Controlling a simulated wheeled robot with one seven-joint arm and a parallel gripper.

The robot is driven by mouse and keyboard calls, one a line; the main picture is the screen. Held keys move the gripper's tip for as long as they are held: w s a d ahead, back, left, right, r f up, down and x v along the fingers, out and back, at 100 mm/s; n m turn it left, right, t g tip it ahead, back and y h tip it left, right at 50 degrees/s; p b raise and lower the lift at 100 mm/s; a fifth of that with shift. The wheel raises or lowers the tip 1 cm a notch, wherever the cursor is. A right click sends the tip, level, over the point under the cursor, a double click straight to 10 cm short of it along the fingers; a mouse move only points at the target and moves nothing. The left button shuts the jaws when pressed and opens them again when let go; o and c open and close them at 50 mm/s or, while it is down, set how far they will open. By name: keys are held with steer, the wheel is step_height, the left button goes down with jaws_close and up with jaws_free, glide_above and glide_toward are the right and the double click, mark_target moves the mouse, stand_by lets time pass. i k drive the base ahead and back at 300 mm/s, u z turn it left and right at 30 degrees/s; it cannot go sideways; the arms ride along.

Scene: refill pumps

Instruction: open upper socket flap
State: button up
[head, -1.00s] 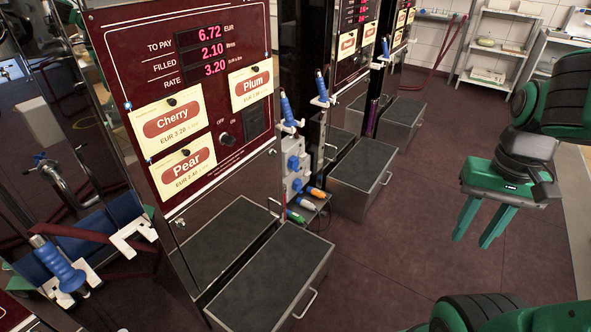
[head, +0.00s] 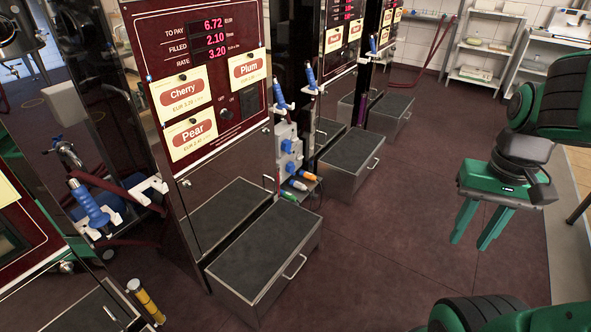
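A grey socket box (head: 281,132) is fixed low beside the near pump's dark post. It carries two blue socket flaps, one above the other. The upper socket flap (head: 287,146) looks closed, though it is small here. The lower socket flap (head: 290,167) sits just below it. My gripper (head: 474,244) hangs at the right, well apart from the sockets, with its two green fingers pointing down. The fingers are apart with nothing between them.
Plugs with orange and white ends (head: 300,184) hang below the sockets. A blue nozzle (head: 279,92) hangs above them. A metal step box (head: 265,255) stands in front of the near pump (head: 245,120). Open floor (head: 400,225) lies between the pumps and my gripper.

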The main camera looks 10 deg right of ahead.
mark_target(287, 148)
steer(key=k, duration=0.5)
steer(key=z, duration=0.8)
steer(key=i, duration=1)
steer(key=z, duration=0.55)
steer(key=i, duration=1.15)
steer(key=u, duration=0.65)
steer(key=i, duration=0.95)
steer(key=u, duration=0.55)
